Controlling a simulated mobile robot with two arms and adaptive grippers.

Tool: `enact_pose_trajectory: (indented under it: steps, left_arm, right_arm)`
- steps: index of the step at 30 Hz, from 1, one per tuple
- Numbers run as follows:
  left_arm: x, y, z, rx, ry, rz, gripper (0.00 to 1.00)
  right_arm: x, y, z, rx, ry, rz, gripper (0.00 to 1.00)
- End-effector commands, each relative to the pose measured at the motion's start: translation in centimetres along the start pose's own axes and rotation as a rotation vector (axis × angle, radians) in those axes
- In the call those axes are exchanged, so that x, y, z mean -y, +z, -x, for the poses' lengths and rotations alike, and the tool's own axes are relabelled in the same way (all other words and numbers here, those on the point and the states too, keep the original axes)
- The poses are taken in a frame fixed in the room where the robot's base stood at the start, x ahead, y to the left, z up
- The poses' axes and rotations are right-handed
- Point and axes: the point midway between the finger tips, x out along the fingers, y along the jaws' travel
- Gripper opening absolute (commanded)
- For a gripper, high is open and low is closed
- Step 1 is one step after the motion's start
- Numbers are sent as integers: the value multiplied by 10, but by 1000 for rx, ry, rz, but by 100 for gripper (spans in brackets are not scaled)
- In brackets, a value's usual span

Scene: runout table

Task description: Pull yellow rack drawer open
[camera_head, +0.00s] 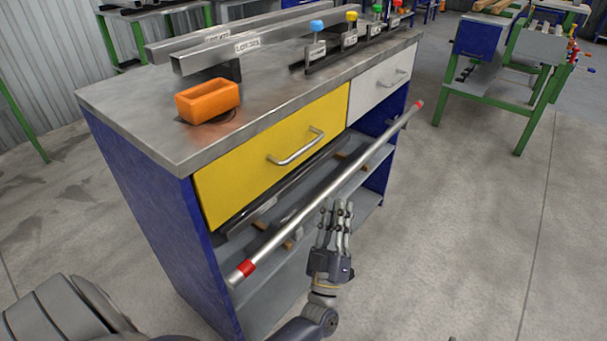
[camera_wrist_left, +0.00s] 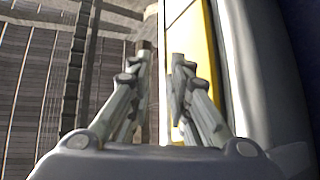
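The yellow drawer (camera_head: 240,165) is in the upper left of the blue and grey rack, under the metal top, and its front looks flush with the frame. Its silver bar handle (camera_head: 297,148) is on the front. My left gripper (camera_head: 337,206) points up, in front of the rack, below and right of the handle and apart from it. Its fingers are spread with nothing between them. In the left wrist view the gripper (camera_wrist_left: 161,54) also shows a gap between its fingertips, and a yellow panel (camera_wrist_left: 203,55) lies behind the right finger. My right gripper is not in view.
A long metal bar (camera_head: 320,195) with red ends runs slantwise across the rack front, close to my left gripper. A grey drawer (camera_head: 378,85) sits right of the yellow one. An orange bin (camera_head: 208,100) stands on the top. The floor (camera_head: 450,220) at right is clear.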

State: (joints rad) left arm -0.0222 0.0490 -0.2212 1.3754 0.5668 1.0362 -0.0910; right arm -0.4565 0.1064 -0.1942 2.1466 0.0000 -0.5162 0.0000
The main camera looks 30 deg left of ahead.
Motion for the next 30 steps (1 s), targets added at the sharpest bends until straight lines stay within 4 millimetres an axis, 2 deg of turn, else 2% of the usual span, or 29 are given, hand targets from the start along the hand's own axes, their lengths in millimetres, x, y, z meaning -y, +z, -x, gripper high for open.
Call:
enact_pose_trajectory:
  steps: [3,6,11,17,24,30]
  left_arm:
    - [7,-33,-5,-199,-38,65,18]
    - [10,-56,-8,-310,-64,102,18]
    - [13,-76,-9,-396,-87,131,18]
    - [15,-87,-27,-408,-88,133,18]
    - [20,-105,-69,-408,-86,133,18]
    - [23,-116,-96,-405,-87,132,18]
  right_arm:
    - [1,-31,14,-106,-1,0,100]
    - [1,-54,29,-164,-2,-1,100]
    - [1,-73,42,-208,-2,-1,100]
    - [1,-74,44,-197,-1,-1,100]
    - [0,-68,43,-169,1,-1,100]
    - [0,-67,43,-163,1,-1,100]
